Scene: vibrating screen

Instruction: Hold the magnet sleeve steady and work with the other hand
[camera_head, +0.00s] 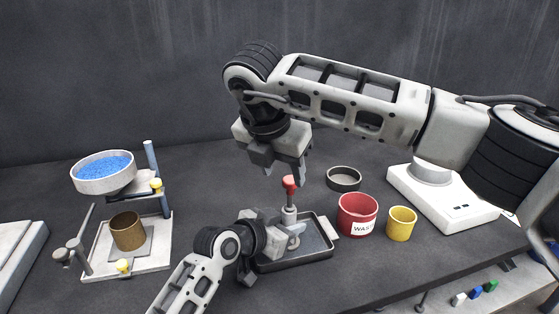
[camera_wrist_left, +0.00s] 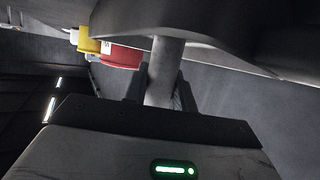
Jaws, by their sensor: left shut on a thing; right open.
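The magnet sleeve (camera_head: 289,215) stands upright over a dark tray (camera_head: 318,252), with a red knob (camera_head: 289,182) on top. My left gripper (camera_head: 290,232) is shut on the sleeve from the left, low over the tray. In the left wrist view the grey sleeve (camera_wrist_left: 164,72) runs up between the fingers, under a dark shape at the top. My right gripper (camera_head: 285,172) is open and points down just above and around the level of the red knob. Whether its fingers touch the knob cannot be told.
A red waste cup (camera_head: 358,214), a yellow cup (camera_head: 401,223) and a dark ring-shaped dish (camera_head: 343,178) stand to the right. A white device (camera_head: 440,195) is farther right. At the left, a stand holds a bowl of blue grains (camera_head: 103,170) above a brown cup (camera_head: 128,231).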

